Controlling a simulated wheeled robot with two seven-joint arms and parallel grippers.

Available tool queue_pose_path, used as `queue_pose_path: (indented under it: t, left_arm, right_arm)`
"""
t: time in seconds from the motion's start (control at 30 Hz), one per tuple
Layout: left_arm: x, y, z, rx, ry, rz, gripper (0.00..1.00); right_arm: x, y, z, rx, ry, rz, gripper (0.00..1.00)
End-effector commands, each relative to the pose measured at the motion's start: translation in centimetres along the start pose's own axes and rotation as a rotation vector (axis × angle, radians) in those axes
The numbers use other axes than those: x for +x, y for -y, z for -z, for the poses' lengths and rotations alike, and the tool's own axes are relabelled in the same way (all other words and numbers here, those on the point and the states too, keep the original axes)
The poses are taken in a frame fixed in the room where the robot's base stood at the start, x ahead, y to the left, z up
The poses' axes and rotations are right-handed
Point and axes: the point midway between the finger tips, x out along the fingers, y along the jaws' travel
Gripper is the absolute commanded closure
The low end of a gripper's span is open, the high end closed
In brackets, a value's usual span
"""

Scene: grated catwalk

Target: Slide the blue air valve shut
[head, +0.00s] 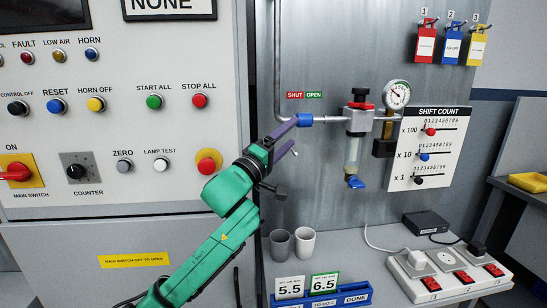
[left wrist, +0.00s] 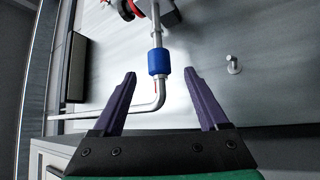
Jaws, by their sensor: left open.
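The blue air valve (head: 304,120) is a sleeve on a thin horizontal metal pipe. In the head view it sits just below the border between the red SHUT label (head: 295,96) and the green OPEN label (head: 314,95). My left gripper (head: 294,133) is open, its purple fingers pointing at the pipe just left of the sleeve. In the left wrist view the blue sleeve (left wrist: 158,62) lies ahead, between the lines of the two fingertips (left wrist: 160,73), with a gap to each side. My right gripper is not in view.
Two grey cups (head: 304,243) stand on the bench below. A panel of buttons and switches (head: 120,110) stands at the left.

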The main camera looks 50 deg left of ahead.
Motion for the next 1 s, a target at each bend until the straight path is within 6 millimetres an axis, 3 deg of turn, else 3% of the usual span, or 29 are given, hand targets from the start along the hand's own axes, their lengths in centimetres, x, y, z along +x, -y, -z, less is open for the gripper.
queue_pose_path:
  t: [0.1, 0.3, 1.0]
  left_arm:
    - [-3.4, 0.5, -0.2, 0.000, 0.000, 0.003, 0.23]
    - [-6.3, 0.1, 0.0, 0.001, -0.001, 0.002, 0.23]
    - [-6.5, 0.0, 0.1, 0.001, -0.001, 0.000, 0.23]
  right_arm:
    - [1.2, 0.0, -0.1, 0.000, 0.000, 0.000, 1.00]
    - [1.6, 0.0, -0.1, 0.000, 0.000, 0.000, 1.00]
    - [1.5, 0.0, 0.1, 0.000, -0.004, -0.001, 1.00]
